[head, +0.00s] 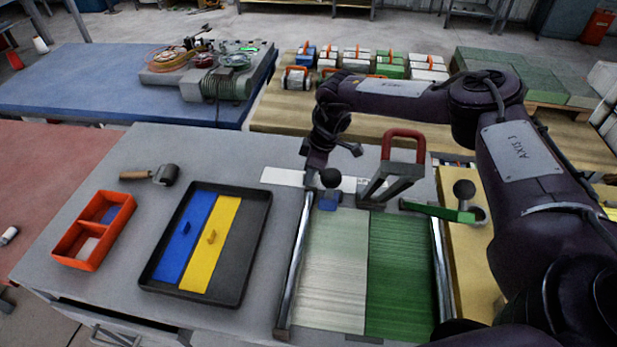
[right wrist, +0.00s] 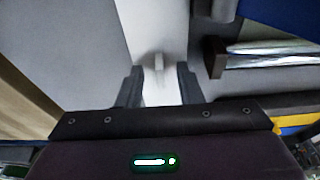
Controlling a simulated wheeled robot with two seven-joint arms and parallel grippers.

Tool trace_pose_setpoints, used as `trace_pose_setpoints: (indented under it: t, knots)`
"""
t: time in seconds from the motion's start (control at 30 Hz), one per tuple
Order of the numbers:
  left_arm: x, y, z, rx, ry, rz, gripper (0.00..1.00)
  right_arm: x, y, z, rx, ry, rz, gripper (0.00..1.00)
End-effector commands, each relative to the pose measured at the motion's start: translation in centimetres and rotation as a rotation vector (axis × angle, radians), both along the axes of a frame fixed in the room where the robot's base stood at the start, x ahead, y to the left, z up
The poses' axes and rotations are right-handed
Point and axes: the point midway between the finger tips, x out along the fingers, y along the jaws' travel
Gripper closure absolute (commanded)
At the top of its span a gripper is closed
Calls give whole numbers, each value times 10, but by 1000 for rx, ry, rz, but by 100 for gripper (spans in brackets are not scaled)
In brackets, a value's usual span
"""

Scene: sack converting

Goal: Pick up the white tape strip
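The white tape strip (head: 282,177) lies flat across the back of the grey worktable, running left to right; its middle is partly hidden by my gripper. In the right wrist view the strip (right wrist: 150,25) runs down between my fingers, with a small upright tab (right wrist: 158,62) on it. My right gripper (head: 314,178) points down over the strip. In the right wrist view its two fingers (right wrist: 159,82) are apart, one on each side of the strip's tab, with gaps visible. I cannot tell whether they touch the strip. My left gripper is not in view.
A black tray (head: 256,245) holds a blue and a yellow strip. An orange two-compartment bin (head: 64,246) and a wooden-handled roller (head: 165,174) stand left. Close right are a black-knobbed blue block (head: 328,201), a red-handled clamp (head: 403,135) and a railed white-and-green panel (head: 335,270).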

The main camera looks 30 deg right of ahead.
Motion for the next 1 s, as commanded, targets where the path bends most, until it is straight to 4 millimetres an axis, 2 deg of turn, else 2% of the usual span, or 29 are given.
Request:
trace_pose_setpoints:
  t: [0.17,0.4,0.43,0.8,1.0]
  knots:
    - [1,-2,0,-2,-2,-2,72,0,0,0,0,0,0,67]
    - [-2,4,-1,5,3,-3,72,0,0,0,0,0,0,99]
    - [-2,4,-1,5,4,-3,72,0,0,0,0,0,0,100]
    - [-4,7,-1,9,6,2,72,0,0,1,0,0,0,100]
    - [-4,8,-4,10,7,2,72,1,0,15,1,-2,0,100]
